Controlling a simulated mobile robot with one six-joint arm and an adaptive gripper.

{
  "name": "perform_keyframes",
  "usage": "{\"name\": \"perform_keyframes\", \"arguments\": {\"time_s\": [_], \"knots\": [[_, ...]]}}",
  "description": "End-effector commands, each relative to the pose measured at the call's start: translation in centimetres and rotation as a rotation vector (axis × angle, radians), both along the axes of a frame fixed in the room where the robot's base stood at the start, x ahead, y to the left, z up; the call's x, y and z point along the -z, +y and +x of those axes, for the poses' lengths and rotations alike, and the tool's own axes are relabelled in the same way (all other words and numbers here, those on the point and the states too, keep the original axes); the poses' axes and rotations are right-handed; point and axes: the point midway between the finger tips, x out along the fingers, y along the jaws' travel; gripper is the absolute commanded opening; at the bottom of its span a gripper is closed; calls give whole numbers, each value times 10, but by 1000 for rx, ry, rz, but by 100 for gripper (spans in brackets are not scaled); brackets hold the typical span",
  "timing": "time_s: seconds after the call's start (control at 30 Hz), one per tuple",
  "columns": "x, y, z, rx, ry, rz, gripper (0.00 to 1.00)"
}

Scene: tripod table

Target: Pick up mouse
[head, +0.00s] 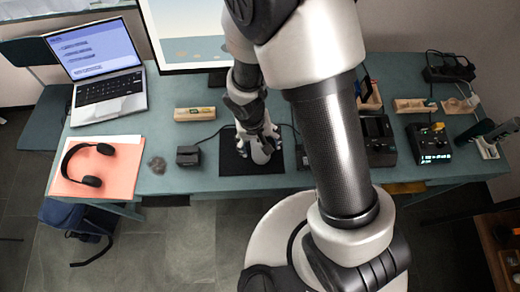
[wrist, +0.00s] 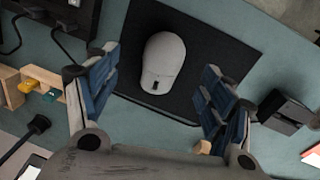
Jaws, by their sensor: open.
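A light grey mouse (wrist: 163,62) with a small dark patch near one end lies on a black mouse pad (wrist: 205,45) in the wrist view. The pad also shows in the head view (head: 231,167), under my gripper (head: 260,146), which mostly hides the mouse there. In the wrist view my gripper (wrist: 160,66) is open, with its blue-padded fingers on either side of the mouse. The fingers look apart from the mouse, with a gap on each side. I cannot tell how high the fingertips are above the pad.
A small black box (head: 188,155) stands left of the pad, with a cable running toward it. A wooden block (head: 194,113) lies behind that box. Headphones (head: 85,165) rest on pink folders, and a laptop (head: 100,75) is at the back left. A monitor (head: 185,35) stands behind my gripper.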

Motion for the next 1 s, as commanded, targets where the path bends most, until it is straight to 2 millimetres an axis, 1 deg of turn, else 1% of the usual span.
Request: {"name": "perform_keyframes", "arguments": {"time_s": [0.03,0.1,0.27,0.33,0.5,0.6,0.7,0.9,0.93,1.0], "knots": [[12,-1,0,0,1,0,75],[19,-2,0,0,0,0,75],[27,-3,1,1,-1,0,75],[34,-2,1,-1,-1,0,75],[62,1,0,-2,0,0,75],[74,-1,0,0,0,0,75],[77,-2,1,0,-2,1,75],[76,-2,1,0,-2,1,75],[76,-2,1,0,-2,1,74],[76,-2,1,0,-2,1,70]]}}
